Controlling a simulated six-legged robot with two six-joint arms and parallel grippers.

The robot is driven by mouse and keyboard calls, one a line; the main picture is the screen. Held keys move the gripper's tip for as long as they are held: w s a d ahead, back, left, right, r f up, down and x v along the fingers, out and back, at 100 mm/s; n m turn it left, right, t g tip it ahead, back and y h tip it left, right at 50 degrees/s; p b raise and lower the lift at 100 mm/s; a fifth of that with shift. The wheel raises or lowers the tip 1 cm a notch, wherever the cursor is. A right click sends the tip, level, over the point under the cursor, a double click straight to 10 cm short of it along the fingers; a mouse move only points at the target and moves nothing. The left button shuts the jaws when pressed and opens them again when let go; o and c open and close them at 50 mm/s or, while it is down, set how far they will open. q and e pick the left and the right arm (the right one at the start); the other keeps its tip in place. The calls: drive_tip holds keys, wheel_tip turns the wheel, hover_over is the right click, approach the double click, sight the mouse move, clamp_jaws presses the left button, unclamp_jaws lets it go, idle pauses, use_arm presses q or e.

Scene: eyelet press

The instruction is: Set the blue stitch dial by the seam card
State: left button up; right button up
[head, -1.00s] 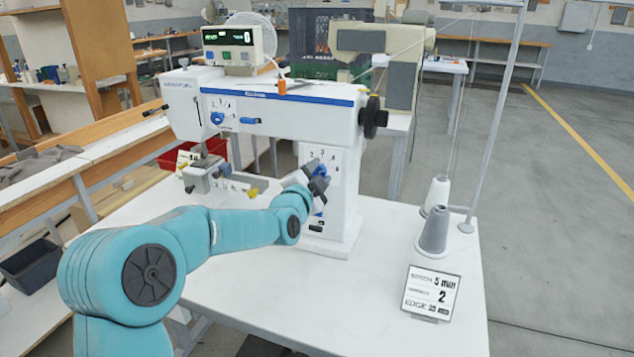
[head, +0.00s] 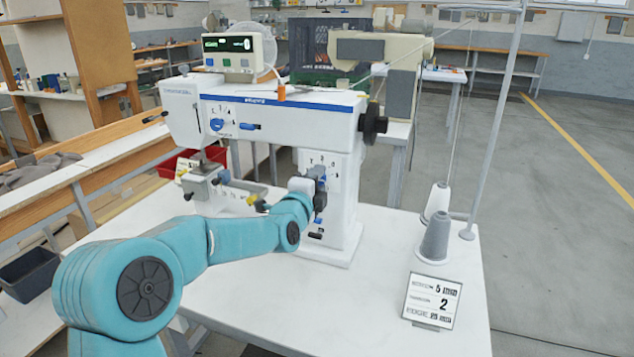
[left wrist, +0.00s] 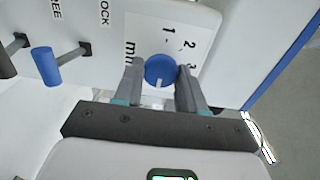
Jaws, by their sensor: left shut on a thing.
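The blue stitch dial (left wrist: 160,68) sits on a white panel marked 1, 2, 3 and "mm" in the left wrist view. My left gripper (left wrist: 161,72) is shut on it, one grey finger on each side. The dial's white mark points toward my palm. In the head view the left gripper (head: 319,183) is at the machine's right column and hides the dial. The seam card (head: 432,300) stands at the table's right front. My right gripper is not in view.
The white sewing machine (head: 270,110) stands on a white table (head: 270,310). Another blue knob (left wrist: 45,66) is near the lettering "FREE" and "LOCK". Thread cones (head: 434,235) and a thin pole (head: 495,120) stand at the right. The table front is mostly clear.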

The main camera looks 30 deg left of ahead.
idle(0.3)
use_arm(q)
drive_tip(key=o, duration=1)
drive_tip(key=shift+d, duration=0.1)
drive_tip(key=b+v, duration=0.2)
drive_tip(key=v, duration=1.4)
drive_tip(key=shift+s, duration=0.2)
drive_tip(key=shift+f, duration=0.1)
